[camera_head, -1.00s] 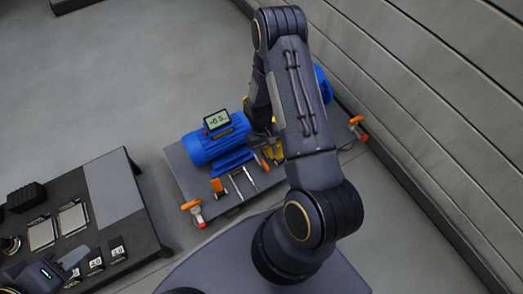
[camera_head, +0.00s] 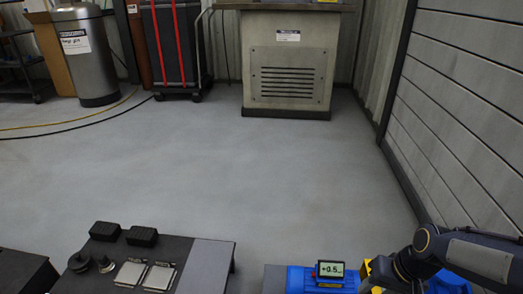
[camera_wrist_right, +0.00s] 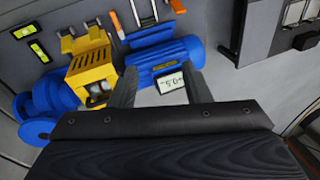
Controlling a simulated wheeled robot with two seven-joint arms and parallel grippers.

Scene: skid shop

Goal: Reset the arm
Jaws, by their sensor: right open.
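My right arm comes in at the lower right of the head view, bent beside the skid. Its gripper is out of sight there. In the right wrist view my right gripper (camera_wrist_right: 165,88) is open, its two fingers apart and no object held between them. Beyond the fingers is a blue motor (camera_wrist_right: 165,62) with a small display (camera_wrist_right: 172,84) reading about 0.5. The display (camera_head: 330,269) also shows on the blue motor (camera_head: 296,280) in the head view. A yellow coupling part (camera_wrist_right: 90,72) and a blue pump (camera_wrist_right: 45,100) lie left of the motor in the wrist view. My left gripper is not in view.
A dark table (camera_head: 205,265) with black blocks and metal plates stands left of the skid. A panelled wall (camera_head: 450,130) runs along the right. A cabinet (camera_head: 290,60), a red-striped case (camera_head: 175,45) and a bin (camera_head: 85,55) stand at the back. The floor between is clear.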

